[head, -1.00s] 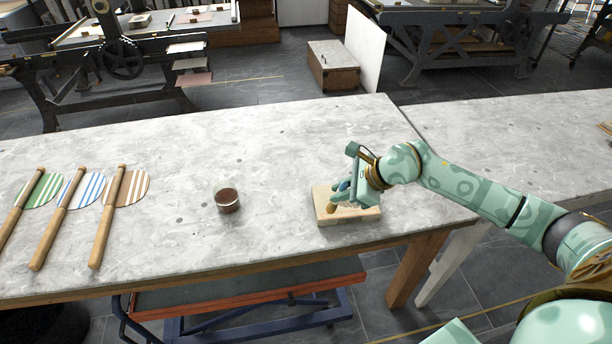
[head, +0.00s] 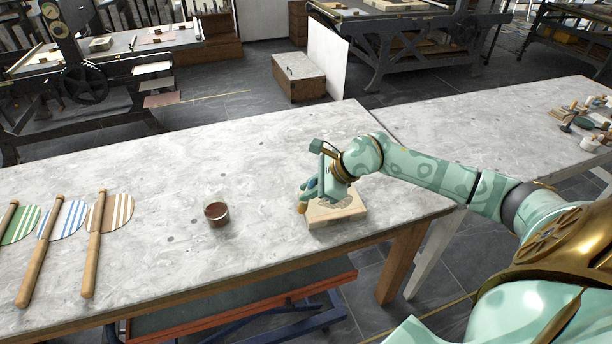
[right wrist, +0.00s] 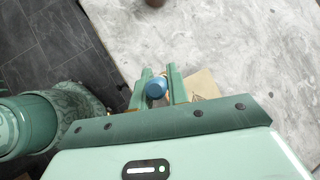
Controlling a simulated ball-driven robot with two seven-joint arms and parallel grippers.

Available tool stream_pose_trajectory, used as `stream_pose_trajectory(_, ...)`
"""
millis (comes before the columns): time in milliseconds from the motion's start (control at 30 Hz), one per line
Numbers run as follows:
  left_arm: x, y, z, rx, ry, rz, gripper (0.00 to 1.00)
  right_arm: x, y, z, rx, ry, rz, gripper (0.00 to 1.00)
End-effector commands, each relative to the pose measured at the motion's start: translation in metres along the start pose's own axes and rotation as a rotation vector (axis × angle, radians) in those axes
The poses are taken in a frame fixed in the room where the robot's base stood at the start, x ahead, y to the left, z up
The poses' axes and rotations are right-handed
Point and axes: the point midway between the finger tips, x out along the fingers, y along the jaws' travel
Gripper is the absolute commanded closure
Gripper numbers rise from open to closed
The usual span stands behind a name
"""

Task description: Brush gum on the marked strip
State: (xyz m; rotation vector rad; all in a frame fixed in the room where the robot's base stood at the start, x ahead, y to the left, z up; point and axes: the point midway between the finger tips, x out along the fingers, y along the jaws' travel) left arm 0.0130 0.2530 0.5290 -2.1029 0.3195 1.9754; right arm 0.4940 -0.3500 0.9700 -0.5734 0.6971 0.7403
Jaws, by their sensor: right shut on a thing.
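A pale block like a litho stone (head: 345,218) lies near the front right of the marble table. My right gripper (head: 320,187) is shut on a brush, whose tan tip (head: 302,208) is at the block's left edge. I cannot tell whether the tip touches it. In the right wrist view the brush's blue end (right wrist: 156,88) sits between the fingers, with a corner of the block (right wrist: 205,85) beside them. A faint darker patch shows on the block's top; the strip's marking is not clear. A small round pot of dark red-brown contents (head: 216,214) stands to the left. My left gripper is out of view.
Several round striped paddles with wooden handles (head: 95,245) lie at the table's left. The marble table (head: 130,190) is clear around the pot. Another table (head: 480,130) at the right holds small items at its far end. A wooden chest (head: 299,78) stands on the floor behind.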

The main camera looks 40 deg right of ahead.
Motion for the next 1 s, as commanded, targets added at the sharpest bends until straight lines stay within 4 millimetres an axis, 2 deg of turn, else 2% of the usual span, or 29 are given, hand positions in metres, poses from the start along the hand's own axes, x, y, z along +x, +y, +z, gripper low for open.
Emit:
stream_pose_trajectory(400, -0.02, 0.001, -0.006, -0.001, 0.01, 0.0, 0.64, -0.033, -0.017, 0.016, 0.007, 0.002, -0.007, 1.0)
stream_pose_trajectory(867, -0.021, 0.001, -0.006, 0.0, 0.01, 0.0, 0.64, -0.036, -0.019, 0.017, 0.009, 0.002, -0.007, 1.0)
stream_pose_trajectory(1000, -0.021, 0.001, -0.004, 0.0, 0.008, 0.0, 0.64, -0.039, -0.022, 0.027, 0.0, -0.001, -0.002, 1.0)
